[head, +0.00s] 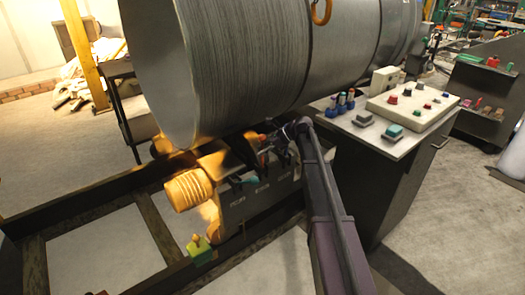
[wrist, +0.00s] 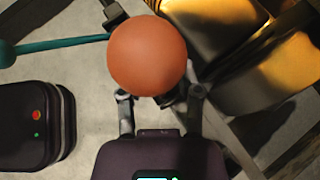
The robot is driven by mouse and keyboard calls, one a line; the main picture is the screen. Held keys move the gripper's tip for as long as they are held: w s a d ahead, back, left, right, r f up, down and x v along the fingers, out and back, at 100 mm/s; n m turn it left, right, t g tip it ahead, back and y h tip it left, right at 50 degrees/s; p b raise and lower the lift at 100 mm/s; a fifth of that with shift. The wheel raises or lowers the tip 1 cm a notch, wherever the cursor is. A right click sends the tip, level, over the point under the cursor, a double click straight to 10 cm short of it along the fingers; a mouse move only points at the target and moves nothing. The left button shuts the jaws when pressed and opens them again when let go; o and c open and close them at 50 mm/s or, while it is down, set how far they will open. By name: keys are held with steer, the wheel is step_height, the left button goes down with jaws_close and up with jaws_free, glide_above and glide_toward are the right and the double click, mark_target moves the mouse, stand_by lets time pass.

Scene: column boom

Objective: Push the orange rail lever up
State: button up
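The orange ball knob (wrist: 147,55), which looks like the lever's end, fills the upper middle of the wrist view. It hides most of the lever behind it. My gripper (wrist: 160,98) is open, its two thin fingers apart at the lower left and lower right of the ball. I cannot tell whether they touch it. In the head view my gripper (head: 272,142) is at the machine's rail, just below the big grey roll. The lever is too small and covered to make out clearly there.
A teal-handled lever (wrist: 60,46) lies left of the ball. The large grey roll (head: 250,60) hangs close above my gripper. A yellow motor (head: 187,190) is to the left. A control desk (head: 385,135) with several buttons stands at the right. Open floor lies at the front right.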

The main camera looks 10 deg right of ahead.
steer(key=shift+s, duration=0.1)
stand_by(0.3)
steer(key=s+d+f+n+t+y+b, duration=0.4)
steer(key=s+n+y+b, duration=0.25)
steer(key=b, duration=0.85)
steer(key=s+d+m, duration=0.1)
steer(key=s+d, duration=0.3)
steer(key=d, duration=0.9)
steer(key=s+a+f+n+g+h+p, duration=0.1)
steer(key=s+a+f+n+g+h, duration=0.2)
steer(key=s+a+f+n+h, duration=0.5)
steer(key=shift+s+a+f+g+h, duration=0.4)
steer(key=shift+s+a+f+h, duration=1.8)
steer(key=shift+f, duration=1.55)
steer(key=shift+s+a+n+y, duration=0.1)
steer(key=shift+a+n+y, duration=0.15)
steer(key=shift+a, duration=0.1)
